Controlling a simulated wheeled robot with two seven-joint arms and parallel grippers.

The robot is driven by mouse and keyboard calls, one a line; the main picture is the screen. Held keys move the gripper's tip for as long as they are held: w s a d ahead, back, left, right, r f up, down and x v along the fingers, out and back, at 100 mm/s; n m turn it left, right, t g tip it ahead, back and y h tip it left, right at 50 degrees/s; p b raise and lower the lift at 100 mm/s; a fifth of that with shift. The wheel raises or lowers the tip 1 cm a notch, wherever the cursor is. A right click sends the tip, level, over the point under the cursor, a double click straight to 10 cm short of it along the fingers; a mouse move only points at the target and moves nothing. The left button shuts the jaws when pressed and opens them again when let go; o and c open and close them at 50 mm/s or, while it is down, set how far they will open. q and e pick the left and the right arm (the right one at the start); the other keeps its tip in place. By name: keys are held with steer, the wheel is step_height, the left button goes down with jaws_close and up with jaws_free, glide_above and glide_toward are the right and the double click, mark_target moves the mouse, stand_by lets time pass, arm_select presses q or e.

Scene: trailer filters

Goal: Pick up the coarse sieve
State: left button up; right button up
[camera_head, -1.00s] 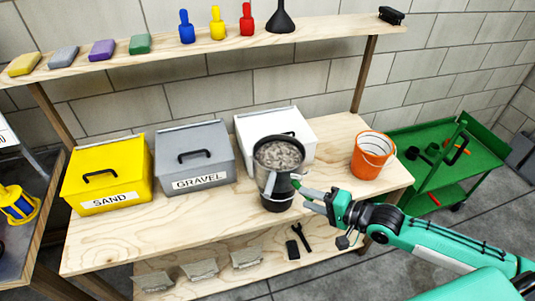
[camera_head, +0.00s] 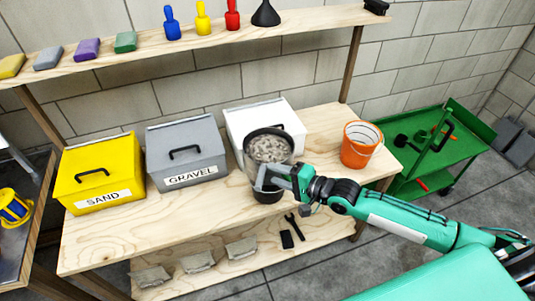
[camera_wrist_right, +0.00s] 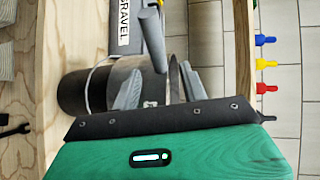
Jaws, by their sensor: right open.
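A dark round vessel with grey stony contents (camera_head: 270,149), which I take to be the coarse sieve, stands on a dark pot (camera_head: 268,195) on the workbench. In the right wrist view a grey rod-like handle (camera_wrist_right: 152,38) sticks up beside the dark round body (camera_wrist_right: 72,93). My right gripper (camera_head: 268,178) is at the near side of the vessel, by its handle. In the right wrist view its two grey fingers are apart (camera_wrist_right: 158,84), with the handle close to the gap. Whether they touch it cannot be told. My left gripper is not in view.
A white bin (camera_head: 265,115) stands close behind the vessel. A grey gravel bin (camera_head: 187,150) and a yellow sand bin (camera_head: 97,170) are to the left. An orange bucket (camera_head: 360,146) stands to the right. The bench front (camera_head: 165,225) is clear.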

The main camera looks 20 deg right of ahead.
mark_target(263, 168)
steer(key=shift+p+x, duration=0.65)
steer(key=shift+x, duration=2.15)
steer(key=shift+c, duration=0.4)
steer(key=shift+r, duration=0.1)
jaws_close()
